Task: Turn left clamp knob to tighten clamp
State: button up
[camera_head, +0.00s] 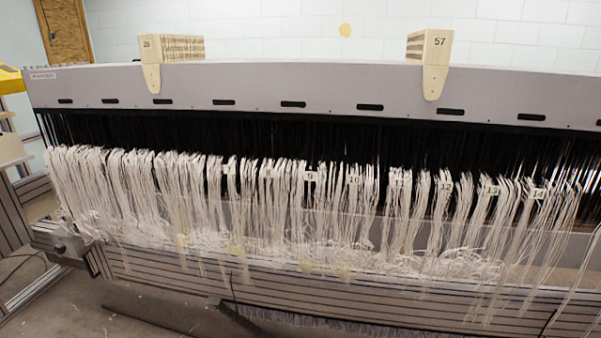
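A long loom-like frame fills the view. At its lower left end a small dark part (60,248) sticks out from a grey end bracket (48,234). It may be the left clamp knob, but it is too small to tell for sure, and whether the clamp is tight does not show. Bundles of white warp threads (290,205) hang in a row across the frame, several with small numbered tags. My gripper is not in view.
A grey upper beam (330,88) with dark slots carries two wooden blocks, one at left (172,48) and one marked 57 (430,50). A slatted lower beam (320,295) runs below the threads. Metal framing (20,215) stands at far left. Some floor shows at lower left.

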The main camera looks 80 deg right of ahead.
aim_at(60, 249)
jog(key=i+l, duration=0.2)
jog(key=i, duration=0.25)
jog(key=i+l, duration=0.2)
jog(key=i, duration=0.25)
jog(key=i+l+u, duration=0.1)
jog(key=i, duration=0.35)
jog(key=i+l, duration=0.3)
jog(key=i, duration=0.15)
